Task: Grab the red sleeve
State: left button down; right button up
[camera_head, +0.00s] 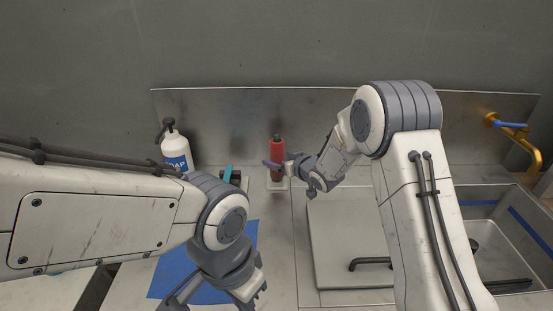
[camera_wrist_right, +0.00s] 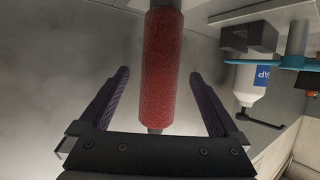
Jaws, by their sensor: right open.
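The red sleeve (camera_head: 277,152) stands upright near the back metal wall, on a small pale base. It has a dark top. My right gripper (camera_head: 287,177) is open beside it, with one finger crossing in front of the sleeve's lower part. In the right wrist view the red sleeve (camera_wrist_right: 162,60) runs between the two spread dark fingers of the right gripper (camera_wrist_right: 158,78), with a gap on each side. My left gripper (camera_head: 213,297) is low at the bottom edge, over the blue mat, and its fingertips are not clearly shown.
A white soap bottle (camera_head: 176,152) stands left of the sleeve, with a dark and teal fixture (camera_head: 230,176) between them. A blue mat (camera_head: 247,240) lies on the counter. A pale board (camera_head: 345,235) and a sink with a yellow tap (camera_head: 520,137) are on the right.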

aim_at(273, 156)
jog(key=p+x, duration=0.1)
jog(key=x, duration=0.4)
jog(key=c, duration=1.4)
jog(key=shift+r, duration=0.1)
jog(key=shift+c, duration=0.2)
